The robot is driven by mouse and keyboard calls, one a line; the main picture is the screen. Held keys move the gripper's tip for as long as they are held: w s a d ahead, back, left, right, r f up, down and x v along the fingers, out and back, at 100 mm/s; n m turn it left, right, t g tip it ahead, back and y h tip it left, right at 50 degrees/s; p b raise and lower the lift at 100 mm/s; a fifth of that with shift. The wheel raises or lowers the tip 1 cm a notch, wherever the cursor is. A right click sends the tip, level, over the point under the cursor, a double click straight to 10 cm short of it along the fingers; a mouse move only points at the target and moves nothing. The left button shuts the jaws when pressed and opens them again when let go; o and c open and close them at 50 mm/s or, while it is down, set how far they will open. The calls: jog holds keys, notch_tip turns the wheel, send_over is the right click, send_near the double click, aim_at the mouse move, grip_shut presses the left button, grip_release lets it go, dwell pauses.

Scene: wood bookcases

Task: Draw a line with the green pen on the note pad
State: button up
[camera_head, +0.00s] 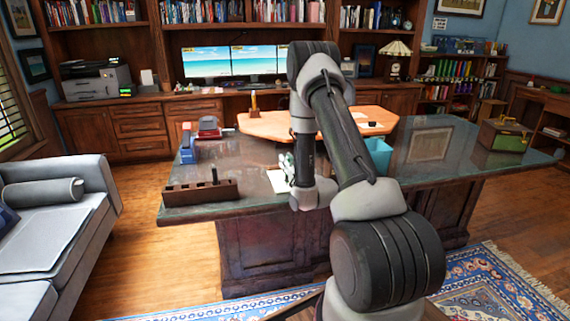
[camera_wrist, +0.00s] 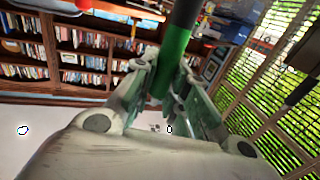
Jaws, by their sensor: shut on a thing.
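The green pen (camera_wrist: 176,55) is held between the two fingers of my gripper (camera_wrist: 163,85) in the wrist view. A dark part of the pen shows beyond its green part. In the head view my gripper (camera_head: 287,161) is partly hidden by my arm, and the pen cannot be made out there. A white sheet, likely the note pad (camera_head: 277,181), lies on the dark desk just below and left of my gripper. Its right side is hidden by my arm. I cannot tell whether the pen touches it.
A dark wooden holder (camera_head: 201,192) with an upright pen-like item stands on the desk's (camera_head: 240,161) left front. Blue and red desk items (camera_head: 208,127) stand behind it. A teal bin (camera_head: 378,155) is right of my arm. A green box (camera_head: 503,135) sits far right.

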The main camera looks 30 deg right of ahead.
jog(key=shift+d, duration=0.2)
jog(key=shift+s+d, duration=0.15)
jog(key=shift+d, duration=0.3)
jog(key=shift+d, duration=0.1)
jog(key=shift+s+d, duration=0.2)
jog(key=shift+d, duration=0.4)
jog(key=shift+s+d+f, duration=0.1)
jog(key=shift+s+d, duration=0.05)
jog(key=shift+d, duration=0.5)
jog(key=shift+a, duration=0.2)
jog(key=shift+a, duration=0.5)
jog(key=shift+w, duration=0.2)
